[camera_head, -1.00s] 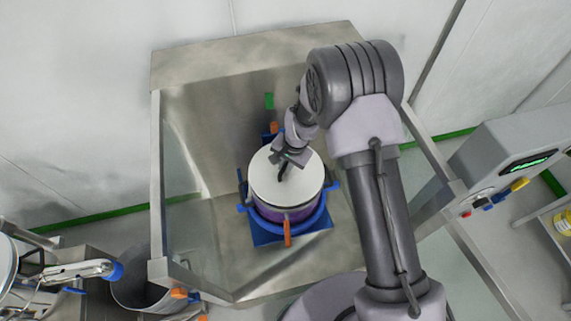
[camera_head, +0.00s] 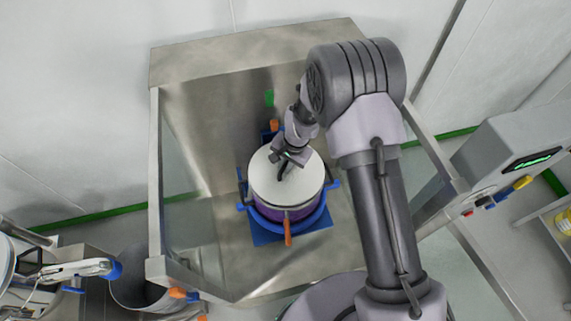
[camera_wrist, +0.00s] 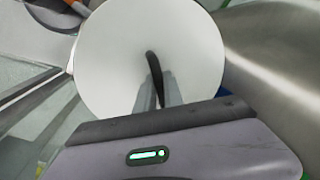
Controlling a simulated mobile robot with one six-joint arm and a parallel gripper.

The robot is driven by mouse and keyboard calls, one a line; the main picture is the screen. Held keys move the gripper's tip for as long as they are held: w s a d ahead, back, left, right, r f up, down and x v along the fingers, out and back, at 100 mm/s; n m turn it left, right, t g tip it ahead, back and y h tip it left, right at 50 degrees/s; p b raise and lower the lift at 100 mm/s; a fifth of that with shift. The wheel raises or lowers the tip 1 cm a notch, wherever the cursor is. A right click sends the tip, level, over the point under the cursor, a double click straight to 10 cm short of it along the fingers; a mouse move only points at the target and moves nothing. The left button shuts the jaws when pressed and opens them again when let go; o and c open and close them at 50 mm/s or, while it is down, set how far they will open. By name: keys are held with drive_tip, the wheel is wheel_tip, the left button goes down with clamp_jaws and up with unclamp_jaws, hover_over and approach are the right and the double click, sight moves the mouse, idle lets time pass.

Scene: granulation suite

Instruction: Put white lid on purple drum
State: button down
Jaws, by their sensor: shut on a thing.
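The white lid (camera_head: 270,183) is a round disc with a dark handle in its middle. In the head view it lies over the top of the purple drum (camera_head: 270,210), whose side shows only as a band below the lid. I cannot tell whether the lid is fully seated. My gripper (camera_head: 287,166) is shut on the lid's dark handle. In the wrist view the lid (camera_wrist: 115,60) fills the upper middle, and the gripper fingers (camera_wrist: 157,92) close on the handle. The drum is hidden there.
The drum stands in a blue cradle (camera_head: 262,236) with orange handles, inside a steel booth (camera_head: 205,110) with side walls. A grey control box (camera_head: 510,150) stands at the right. A metal bin (camera_head: 140,292) is at the lower left.

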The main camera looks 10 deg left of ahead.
sight(294, 176)
drive_tip(key=shift+f+b, duration=0.65)
drive_tip(key=shift+f, duration=0.05)
drive_tip(key=c, duration=1.4)
unclamp_jaws()
drive_tip(key=shift+r, duration=0.1)
drive_tip(key=d+r, duration=0.1)
drive_tip(key=r, duration=0.4)
drive_tip(key=d+r+p, duration=0.1)
drive_tip(key=r, duration=0.5)
drive_tip(key=s+d+r, duration=0.1)
drive_tip(key=r, duration=0.5)
drive_tip(key=shift+s+p, duration=0.1)
drive_tip(key=shift+p, duration=0.2)
